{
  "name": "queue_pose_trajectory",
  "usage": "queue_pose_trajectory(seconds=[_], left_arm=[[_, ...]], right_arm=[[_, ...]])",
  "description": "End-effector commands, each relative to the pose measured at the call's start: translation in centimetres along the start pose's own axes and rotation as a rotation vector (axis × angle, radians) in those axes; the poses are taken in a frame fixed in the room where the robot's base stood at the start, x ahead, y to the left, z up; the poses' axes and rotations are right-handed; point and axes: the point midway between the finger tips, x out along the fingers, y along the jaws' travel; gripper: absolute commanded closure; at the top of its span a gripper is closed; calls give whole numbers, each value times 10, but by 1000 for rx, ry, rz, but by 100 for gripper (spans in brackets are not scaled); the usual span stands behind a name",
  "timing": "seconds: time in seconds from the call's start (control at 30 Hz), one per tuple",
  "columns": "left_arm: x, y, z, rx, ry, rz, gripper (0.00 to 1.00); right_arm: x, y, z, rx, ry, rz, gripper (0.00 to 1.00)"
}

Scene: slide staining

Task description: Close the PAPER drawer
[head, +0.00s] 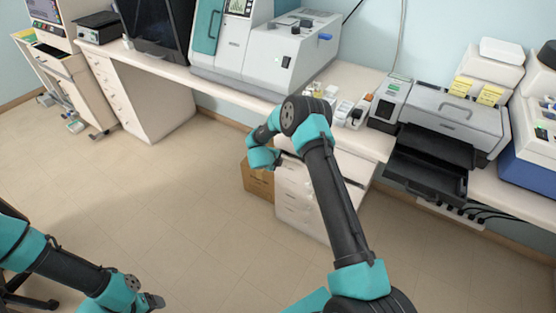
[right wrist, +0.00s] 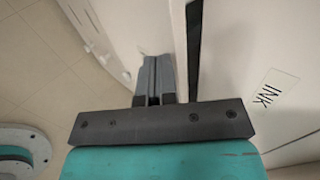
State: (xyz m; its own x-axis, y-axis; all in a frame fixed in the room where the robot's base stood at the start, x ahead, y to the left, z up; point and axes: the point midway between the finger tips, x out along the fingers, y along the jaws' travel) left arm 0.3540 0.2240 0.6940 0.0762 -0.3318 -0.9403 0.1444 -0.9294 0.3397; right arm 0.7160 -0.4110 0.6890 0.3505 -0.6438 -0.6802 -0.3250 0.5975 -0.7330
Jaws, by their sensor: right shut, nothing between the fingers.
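The white drawer cabinet (head: 296,213) stands under the counter, partly hidden behind my right arm. My right gripper (right wrist: 154,80) is shut and empty, its fingers at a white drawer panel (right wrist: 150,25) in the right wrist view. A narrow dark gap (right wrist: 193,50) separates that panel from a white face with an INK label (right wrist: 270,90). I cannot read a PAPER label in either view, so I cannot tell for certain which drawer is the PAPER one. My left gripper (head: 152,301) hangs low over the floor at the lower left, away from the cabinet.
A cardboard box (head: 257,182) stands on the floor left of the cabinet. A printer (head: 455,120) with an extended black tray (head: 425,178) is at the right. Small items (head: 345,110) lie on the counter (head: 365,140). The floor at the left is mostly clear.

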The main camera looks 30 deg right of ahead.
Motion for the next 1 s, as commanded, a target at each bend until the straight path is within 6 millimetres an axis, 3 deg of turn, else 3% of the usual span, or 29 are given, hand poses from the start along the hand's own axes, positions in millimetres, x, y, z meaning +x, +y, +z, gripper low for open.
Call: queue_pose_trajectory(seconds=[0.27, 0.7, 1.0], left_arm=[[0, 0, 0, 0, 0, 0, 30], [0, 0, 0, 0, 0, 0, 30], [0, 0, 0, 0, 0, 0, 30]], right_arm=[[-31, 28, 4, -8, -6, 1, 100], [-111, 24, 3, -4, -5, -1, 100], [-127, 25, 3, -4, -3, 0, 100]])
